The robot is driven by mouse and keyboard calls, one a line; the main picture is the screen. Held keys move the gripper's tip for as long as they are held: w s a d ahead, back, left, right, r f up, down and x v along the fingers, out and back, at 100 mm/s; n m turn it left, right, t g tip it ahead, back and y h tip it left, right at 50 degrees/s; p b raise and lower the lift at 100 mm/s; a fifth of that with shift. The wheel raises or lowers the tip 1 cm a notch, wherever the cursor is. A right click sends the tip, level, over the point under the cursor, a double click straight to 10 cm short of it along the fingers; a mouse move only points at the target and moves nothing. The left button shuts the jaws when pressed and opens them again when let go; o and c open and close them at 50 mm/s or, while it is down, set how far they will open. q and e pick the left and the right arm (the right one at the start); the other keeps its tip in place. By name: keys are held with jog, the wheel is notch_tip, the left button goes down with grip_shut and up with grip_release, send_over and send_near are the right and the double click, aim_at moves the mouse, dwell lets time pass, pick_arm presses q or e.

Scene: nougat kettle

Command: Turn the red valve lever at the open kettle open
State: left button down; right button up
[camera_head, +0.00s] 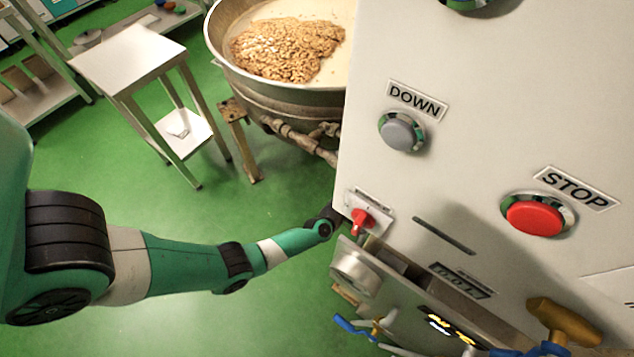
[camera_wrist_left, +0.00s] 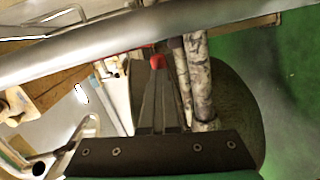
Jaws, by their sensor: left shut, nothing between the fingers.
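The open kettle (camera_head: 290,105) stands at the top of the head view with a nut mass inside. Pipework (camera_head: 300,140) runs beneath it. In the left wrist view a small red part (camera_wrist_left: 158,62) shows at the fingertips; I cannot tell whether it is the valve lever or whether the fingers touch it. My left gripper (camera_wrist_left: 165,75) is shut and empty. My right gripper is not in view.
The control cabinet (camera_head: 460,60) fills the right side, with a red rotary knob (camera_head: 361,222), a grey DOWN button (camera_head: 401,132) and a red STOP button (camera_head: 535,216). Blue-handled valves (camera_head: 355,328) sit below. A steel table (camera_head: 130,55) stands left. Green floor between is clear.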

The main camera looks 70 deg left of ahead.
pick_arm(q)
jog(key=p+v, duration=0.3)
jog(key=v, duration=0.4)
jog(key=shift+s+p, duration=0.2)
jog(key=shift+p, duration=0.1)
jog(key=shift+d, duration=0.15)
